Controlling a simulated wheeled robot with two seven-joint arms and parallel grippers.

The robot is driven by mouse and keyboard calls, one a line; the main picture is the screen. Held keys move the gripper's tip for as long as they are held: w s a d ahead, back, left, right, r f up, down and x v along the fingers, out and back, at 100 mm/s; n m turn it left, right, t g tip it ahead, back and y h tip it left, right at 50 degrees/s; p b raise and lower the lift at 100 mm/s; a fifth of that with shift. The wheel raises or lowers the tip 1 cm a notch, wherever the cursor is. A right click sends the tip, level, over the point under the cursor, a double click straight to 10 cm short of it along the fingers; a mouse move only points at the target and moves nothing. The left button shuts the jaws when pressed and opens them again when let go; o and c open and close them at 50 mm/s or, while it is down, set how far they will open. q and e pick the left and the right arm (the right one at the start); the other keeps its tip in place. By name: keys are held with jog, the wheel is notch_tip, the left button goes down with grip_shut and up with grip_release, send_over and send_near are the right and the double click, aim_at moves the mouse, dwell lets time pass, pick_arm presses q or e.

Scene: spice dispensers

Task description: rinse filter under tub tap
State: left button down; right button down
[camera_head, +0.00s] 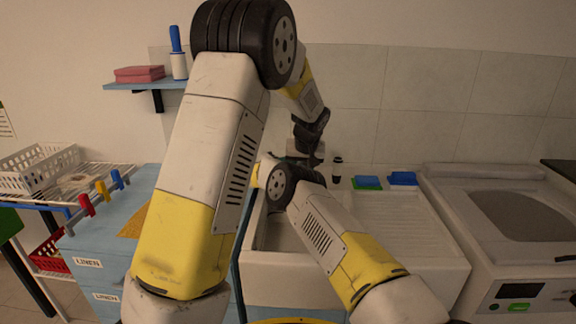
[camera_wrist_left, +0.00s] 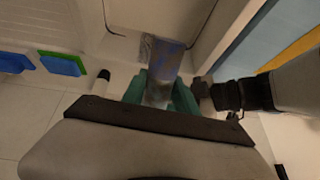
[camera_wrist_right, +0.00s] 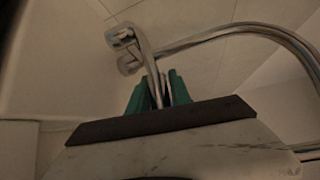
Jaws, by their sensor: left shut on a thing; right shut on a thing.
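In the left wrist view the teal fingers of my left gripper (camera_wrist_left: 160,98) are shut on the filter (camera_wrist_left: 163,70), a grey-blue cylinder with a mottled surface. It points into the white tub (camera_wrist_left: 125,20). In the right wrist view the teal fingers of my right gripper (camera_wrist_right: 158,92) are shut on the metal lever of the tap (camera_wrist_right: 150,62). The tap's curved pipe (camera_wrist_right: 235,28) arches to the right. In the head view my arms hide the filter and the tap. I cannot tell whether water is running.
A ribbed drainboard (camera_head: 400,220) is at right, beside an appliance (camera_head: 510,230). Blue linen boxes (camera_head: 95,250) stand at left. My right arm is close beside my left gripper.

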dwell(0.6)
jog(key=shift+w+r+g, duration=0.1)
jog(key=shift+r+g, duration=0.15)
jog(key=shift+g, duration=0.05)
jog(key=shift+n, duration=0.3)
jog(key=c, duration=1.2)
grip_release()
jog(key=shift+o, duration=0.2)
jog(key=v, duration=1.2)
jog(key=shift+r, duration=0.15)
